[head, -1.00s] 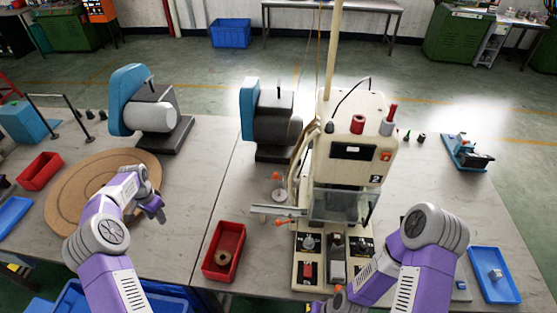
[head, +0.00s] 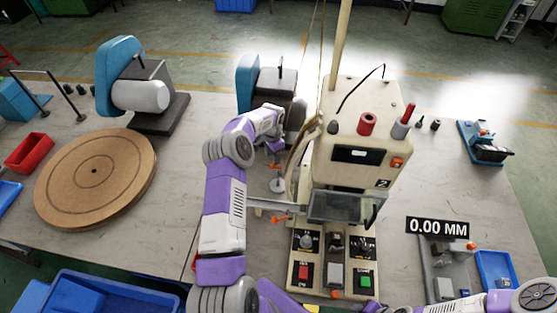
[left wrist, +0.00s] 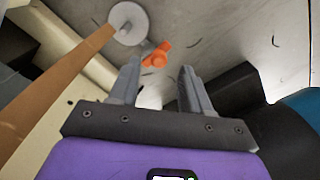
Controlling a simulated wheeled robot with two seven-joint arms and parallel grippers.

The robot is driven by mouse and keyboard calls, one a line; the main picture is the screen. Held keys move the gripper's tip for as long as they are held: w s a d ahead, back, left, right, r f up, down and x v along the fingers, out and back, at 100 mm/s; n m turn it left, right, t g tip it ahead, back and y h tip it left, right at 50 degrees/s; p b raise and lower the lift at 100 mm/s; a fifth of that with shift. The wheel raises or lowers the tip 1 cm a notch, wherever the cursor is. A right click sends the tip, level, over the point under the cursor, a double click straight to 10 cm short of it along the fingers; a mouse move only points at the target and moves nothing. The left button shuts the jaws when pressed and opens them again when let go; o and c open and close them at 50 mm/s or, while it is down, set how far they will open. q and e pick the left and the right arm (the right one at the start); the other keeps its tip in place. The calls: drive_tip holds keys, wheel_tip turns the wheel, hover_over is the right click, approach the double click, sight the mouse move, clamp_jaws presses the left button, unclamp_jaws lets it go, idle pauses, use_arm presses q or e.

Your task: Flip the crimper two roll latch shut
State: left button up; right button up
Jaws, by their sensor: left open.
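The beige machine marked 2 (head: 350,145), which I take for crimper two, stands on the table right of centre. A small orange lever-like part (head: 273,165) is at its left side, close to my left gripper (head: 275,148); I take it for the roll latch. In the left wrist view the orange part (left wrist: 157,55) lies beyond and between the spread fingertips of my left gripper (left wrist: 160,75), with no contact visible. My left gripper is open and empty. The latch's exact position is too small to tell. My right arm shows at the lower right, its gripper out of view.
A blue-and-grey machine (head: 272,80) stands just behind my left gripper. A white disc (left wrist: 128,22) and a brown strip (left wrist: 50,85) are near the fingers. A round wooden board (head: 97,180) lies at left. A gauge reading 0.00 MM (head: 437,228) is at right.

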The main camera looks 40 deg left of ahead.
use_arm(q)
drive_tip(key=shift+w+f, duration=0.15)
drive_tip(key=shift+f, duration=1.85)
drive_tip(key=shift+d, duration=0.1)
clamp_jaws()
